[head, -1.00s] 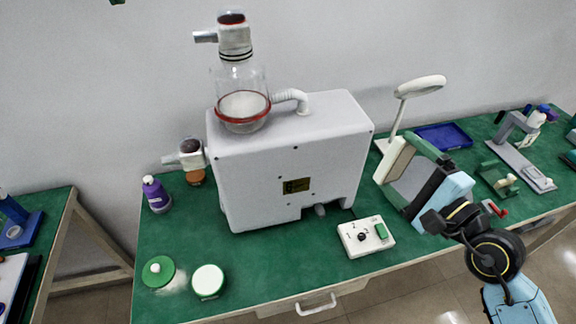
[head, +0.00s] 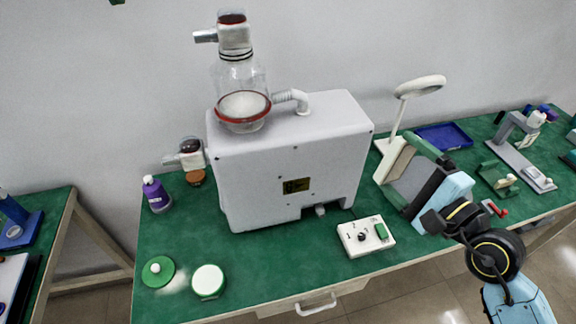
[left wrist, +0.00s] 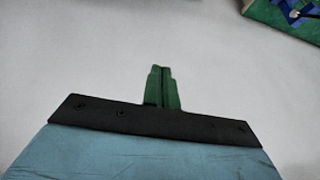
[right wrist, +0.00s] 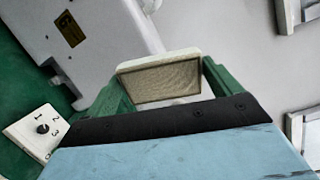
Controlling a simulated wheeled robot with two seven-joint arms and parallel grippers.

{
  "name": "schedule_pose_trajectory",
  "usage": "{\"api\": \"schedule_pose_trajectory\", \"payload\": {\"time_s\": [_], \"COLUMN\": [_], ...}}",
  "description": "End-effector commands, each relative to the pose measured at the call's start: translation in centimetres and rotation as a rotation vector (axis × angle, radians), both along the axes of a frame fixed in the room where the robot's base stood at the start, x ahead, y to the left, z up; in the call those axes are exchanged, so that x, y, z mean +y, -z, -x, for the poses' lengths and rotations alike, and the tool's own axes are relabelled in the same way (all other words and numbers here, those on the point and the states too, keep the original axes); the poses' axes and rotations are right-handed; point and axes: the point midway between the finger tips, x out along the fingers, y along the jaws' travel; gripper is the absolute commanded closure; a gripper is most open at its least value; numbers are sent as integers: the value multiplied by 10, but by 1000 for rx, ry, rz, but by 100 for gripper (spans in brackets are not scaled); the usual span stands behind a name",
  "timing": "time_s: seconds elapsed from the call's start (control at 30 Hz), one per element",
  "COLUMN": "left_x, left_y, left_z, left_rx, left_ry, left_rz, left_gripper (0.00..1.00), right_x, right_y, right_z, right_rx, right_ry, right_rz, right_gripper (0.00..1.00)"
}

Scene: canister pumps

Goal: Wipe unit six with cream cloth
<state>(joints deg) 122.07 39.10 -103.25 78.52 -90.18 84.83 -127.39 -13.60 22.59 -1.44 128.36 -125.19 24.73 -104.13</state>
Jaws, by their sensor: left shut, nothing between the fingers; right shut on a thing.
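My right gripper (head: 408,170) is at the right of the table, beside the large pale pump unit (head: 290,165). It is shut on a cream pad with a tan face, which I take as the cream cloth (head: 391,160); the cloth (right wrist: 160,80) also shows between the green fingers in the right wrist view. The cloth looks apart from the unit's right end. My left gripper (left wrist: 162,88) shows only in the left wrist view, shut and empty before a pale wall.
A control box (head: 366,236) with a dial sits in front of the unit. A white lamp (head: 420,86) and blue tray (head: 444,136) stand behind my right gripper. A purple bottle (head: 156,194), green disc (head: 158,272) and white-lidded jar (head: 208,281) are at the left. The front middle is clear.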

Motion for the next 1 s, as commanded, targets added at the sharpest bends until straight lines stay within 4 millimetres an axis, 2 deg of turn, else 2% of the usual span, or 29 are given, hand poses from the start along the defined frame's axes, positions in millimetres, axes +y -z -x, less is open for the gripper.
{"api": "schedule_pose_trajectory", "payload": {"time_s": [1.0], "left_x": [0], "left_y": [16], "left_z": [0], "left_rx": [0], "left_ry": [0], "left_rz": [0], "left_gripper": [100], "right_x": [0], "right_y": [8], "right_z": [0], "right_rx": [0], "right_ry": [0], "right_rz": [0], "right_gripper": [28]}}
